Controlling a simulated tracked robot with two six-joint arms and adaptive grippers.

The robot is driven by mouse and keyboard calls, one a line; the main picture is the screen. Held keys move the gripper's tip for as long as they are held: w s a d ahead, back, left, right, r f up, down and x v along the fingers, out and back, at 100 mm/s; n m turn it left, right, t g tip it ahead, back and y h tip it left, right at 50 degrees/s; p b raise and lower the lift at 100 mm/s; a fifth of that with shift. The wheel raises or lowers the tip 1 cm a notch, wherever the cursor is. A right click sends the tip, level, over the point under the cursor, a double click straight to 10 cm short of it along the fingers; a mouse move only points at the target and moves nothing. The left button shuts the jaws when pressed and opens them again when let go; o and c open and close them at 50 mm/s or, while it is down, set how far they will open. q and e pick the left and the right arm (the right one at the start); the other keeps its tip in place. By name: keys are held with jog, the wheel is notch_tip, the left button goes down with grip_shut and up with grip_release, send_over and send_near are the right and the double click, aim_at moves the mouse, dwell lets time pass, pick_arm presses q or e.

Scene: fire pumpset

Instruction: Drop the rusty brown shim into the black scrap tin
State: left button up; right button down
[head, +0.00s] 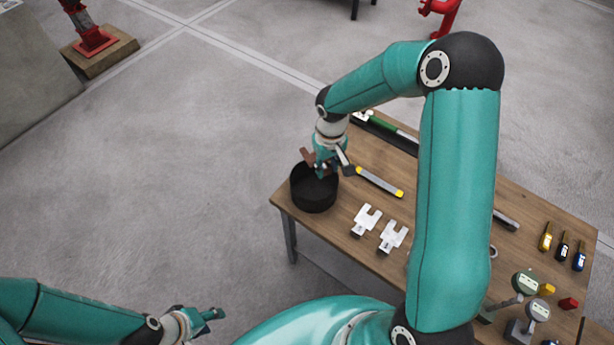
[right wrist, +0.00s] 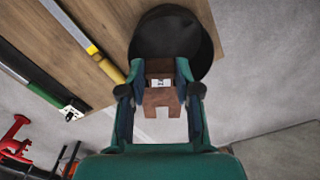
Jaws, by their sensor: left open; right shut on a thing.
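The rusty brown shim (right wrist: 161,97) is a small slotted plate held between the fingers of my right gripper (right wrist: 160,88) in the right wrist view. In the head view the shim (head: 307,156) shows at the left side of my right gripper (head: 322,166). The black scrap tin (head: 314,192) is a round open container at the table's left corner. My right gripper is over the tin, shut on the shim. The tin (right wrist: 170,25) also shows beyond the fingers in the right wrist view. My left gripper (head: 212,315) is open and empty, low at the left, away from the table.
On the wooden table (head: 335,232) lie two pale slotted shims (head: 367,219) and a yellow-ended tool (head: 379,182) close to the tin. Gauges (head: 527,282) and several small coloured items stand at the right. The floor left of the table is clear.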

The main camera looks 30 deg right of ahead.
aim_at(327, 175)
jog(key=shift+s+f+b, duration=0.1)
jog(key=shift+f+b, duration=0.3)
jog(key=shift+f, duration=0.25)
jog(key=shift+d+f+b, duration=0.1)
jog(key=shift+f+b, duration=1.2)
jog(key=shift+f, duration=0.95)
jog(key=c, duration=0.7)
grip_release()
notch_tip(327, 175, up, 12)
jog(key=shift+f, duration=0.1)
